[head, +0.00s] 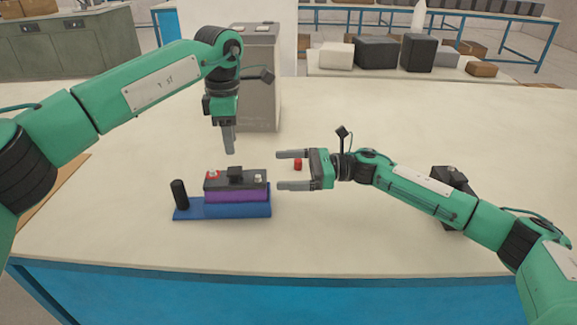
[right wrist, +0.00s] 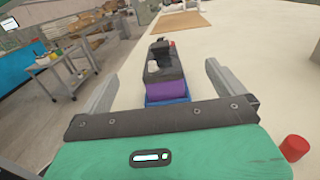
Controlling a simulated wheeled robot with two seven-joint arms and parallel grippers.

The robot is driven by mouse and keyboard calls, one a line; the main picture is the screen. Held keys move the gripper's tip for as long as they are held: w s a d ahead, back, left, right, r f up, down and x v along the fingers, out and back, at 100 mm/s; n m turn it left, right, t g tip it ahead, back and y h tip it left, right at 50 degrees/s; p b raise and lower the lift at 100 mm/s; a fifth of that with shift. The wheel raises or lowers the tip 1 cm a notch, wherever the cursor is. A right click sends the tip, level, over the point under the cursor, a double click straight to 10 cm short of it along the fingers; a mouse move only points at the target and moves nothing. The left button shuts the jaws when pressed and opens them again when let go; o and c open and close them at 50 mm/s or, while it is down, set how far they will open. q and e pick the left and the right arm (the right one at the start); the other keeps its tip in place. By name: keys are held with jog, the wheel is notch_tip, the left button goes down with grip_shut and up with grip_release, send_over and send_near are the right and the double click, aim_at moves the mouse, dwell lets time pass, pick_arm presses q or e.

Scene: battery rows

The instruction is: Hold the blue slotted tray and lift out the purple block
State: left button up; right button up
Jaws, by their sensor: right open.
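The blue slotted tray (head: 230,211) lies on the pale table, with a black upright post (head: 180,195) at its left end. The purple block (head: 236,195) sits in the tray, with a black top bearing a red cap and a pale terminal. The right wrist view also shows the purple block (right wrist: 166,92) and blue tray (right wrist: 163,101) beyond the fingers. My left gripper (head: 229,152) points down above and behind the block, apart from it; its finger gap is hidden. My right gripper (head: 277,171) is open and empty, just right of the block, fingers pointing left towards it.
A black object (head: 452,180) is partly hidden behind my right arm. A grey box (head: 259,90) stands behind my left gripper. The front of the table is clear.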

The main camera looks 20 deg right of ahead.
send_near(259, 193)
jog(key=w+f, duration=0.1)
jog(key=w+a+f, duration=0.2)
jog(key=shift+w+f, duration=0.2)
jog(key=shift+w, duration=0.2)
jog(key=x, duration=0.7)
jog(key=shift+w+a+r, duration=0.1)
jog(key=shift+a+r, duration=0.1)
jog(key=shift+a, duration=0.05)
jog(key=c, duration=1.2)
